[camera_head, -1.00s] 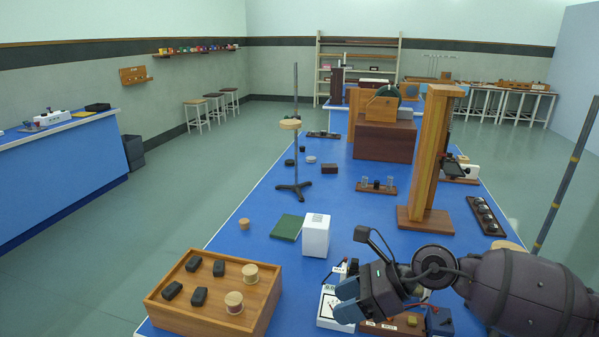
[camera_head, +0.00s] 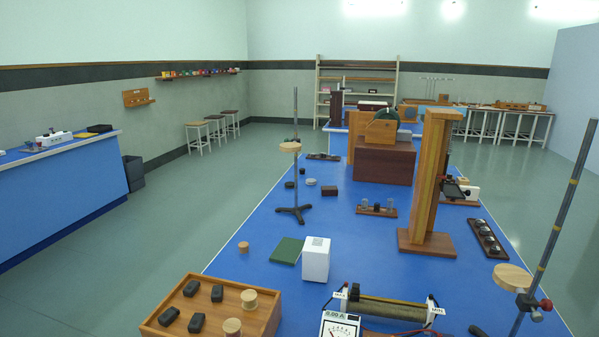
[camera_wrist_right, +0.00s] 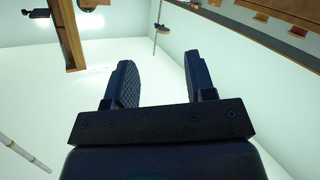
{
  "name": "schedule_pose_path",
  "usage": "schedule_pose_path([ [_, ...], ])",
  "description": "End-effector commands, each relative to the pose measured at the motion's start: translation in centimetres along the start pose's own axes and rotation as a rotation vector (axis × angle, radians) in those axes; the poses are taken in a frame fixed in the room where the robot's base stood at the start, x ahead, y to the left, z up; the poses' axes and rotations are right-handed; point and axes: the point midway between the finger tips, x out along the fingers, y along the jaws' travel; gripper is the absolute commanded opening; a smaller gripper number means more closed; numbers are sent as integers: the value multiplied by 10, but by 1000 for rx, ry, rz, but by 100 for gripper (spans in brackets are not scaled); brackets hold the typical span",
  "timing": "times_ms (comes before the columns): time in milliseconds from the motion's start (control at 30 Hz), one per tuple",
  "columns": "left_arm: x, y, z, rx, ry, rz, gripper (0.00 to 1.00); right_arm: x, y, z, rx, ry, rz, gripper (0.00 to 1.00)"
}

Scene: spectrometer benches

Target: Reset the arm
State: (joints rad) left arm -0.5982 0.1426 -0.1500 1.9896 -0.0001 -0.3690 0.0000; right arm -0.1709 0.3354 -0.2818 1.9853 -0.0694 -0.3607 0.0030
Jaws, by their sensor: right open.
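My right gripper (camera_wrist_right: 158,88) shows in the right wrist view with its two dark fingers spread apart. Nothing is between the fingers; pale wall shows through the gap. In that view the room appears upside down or strongly tilted. Neither my right arm nor my left arm shows in the head view now, so where the right gripper is over the bench cannot be told exactly.
The blue bench (camera_head: 345,195) holds a wooden tray (camera_head: 170,327) with dark blocks and round pieces, a white block (camera_head: 316,259), a meter (camera_head: 340,325), a rheostat (camera_head: 385,308), a tall wooden stand (camera_head: 427,185) and rod stands (camera_head: 294,160).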

Motion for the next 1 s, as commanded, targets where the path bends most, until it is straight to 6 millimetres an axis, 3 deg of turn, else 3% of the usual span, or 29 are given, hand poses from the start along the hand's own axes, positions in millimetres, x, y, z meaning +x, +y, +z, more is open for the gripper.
schedule_pose_path([
  [33, 0, 0, -1, 0, 2, 0, 43, -15, -3, 24, 69, -55, 15, 50],
  [200, 0, 0, -2, 0, 4, 0, 43, -68, -9, 89, 227, -199, 81, 50],
  [400, 0, 0, -2, 0, 3, 0, 43, -124, -26, 141, 309, -335, 132, 50],
  [600, -1, 0, 0, 0, 0, 0, 43, -149, -37, 160, 327, -390, 135, 50],
  [1000, -1, 0, 0, 0, -1, 0, 43, -149, -37, 160, 327, -391, 135, 50],
])
